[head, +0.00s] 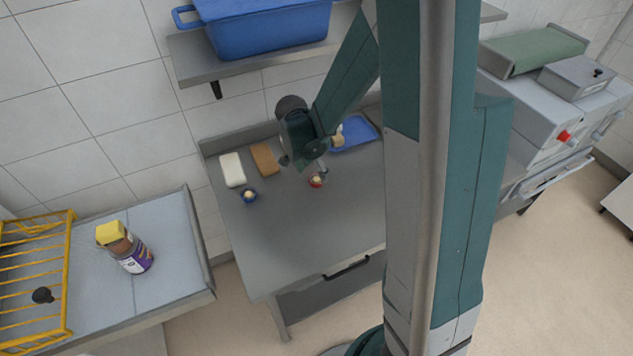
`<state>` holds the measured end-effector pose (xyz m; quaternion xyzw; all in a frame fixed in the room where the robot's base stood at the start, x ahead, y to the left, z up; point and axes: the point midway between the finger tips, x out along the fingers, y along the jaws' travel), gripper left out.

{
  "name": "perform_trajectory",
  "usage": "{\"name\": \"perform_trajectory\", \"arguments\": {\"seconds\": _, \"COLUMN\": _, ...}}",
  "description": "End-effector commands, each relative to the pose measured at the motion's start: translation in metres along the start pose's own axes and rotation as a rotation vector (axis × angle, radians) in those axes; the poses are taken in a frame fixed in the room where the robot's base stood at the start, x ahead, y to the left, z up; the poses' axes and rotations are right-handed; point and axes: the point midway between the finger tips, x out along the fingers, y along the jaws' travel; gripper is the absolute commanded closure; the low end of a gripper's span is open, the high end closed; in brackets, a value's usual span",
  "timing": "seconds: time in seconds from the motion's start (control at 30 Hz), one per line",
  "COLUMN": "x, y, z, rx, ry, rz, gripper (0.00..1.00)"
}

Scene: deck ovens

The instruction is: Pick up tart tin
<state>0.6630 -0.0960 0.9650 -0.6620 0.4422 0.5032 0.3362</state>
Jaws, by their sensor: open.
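Two small round tins, each with a pale filling, stand on the grey metal table; I cannot tell which one is the tart tin. The red tin (316,182) is near the middle of the table, and the blue tin (249,197) is to its left. My gripper (304,168) is open above the table, with one finger close to the red tin. The picture is too small to tell whether that finger touches it. Nothing shows held between the fingers.
A white block (232,170) and a brown block (265,159) lie behind the tins. A blue tray (355,133) lies at the back right, partly hidden by my arm. A shelf with a blue bin (265,30) hangs above. The table's front is clear.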

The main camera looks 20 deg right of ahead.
Motion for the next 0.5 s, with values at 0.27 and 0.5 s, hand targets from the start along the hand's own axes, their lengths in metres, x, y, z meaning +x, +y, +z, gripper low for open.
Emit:
{"name": "perform_trajectory", "arguments": {"seconds": 0.27, "x": 0.022, "y": -0.001, "z": 0.001, "rx": 0.0, "ry": 0.0, "rz": 0.0, "gripper": 0.5}}
{"name": "perform_trajectory", "arguments": {"seconds": 0.5, "x": 0.041, "y": -0.001, "z": 0.001, "rx": 0.001, "ry": 0.0, "rz": 0.0, "gripper": 0.5}}
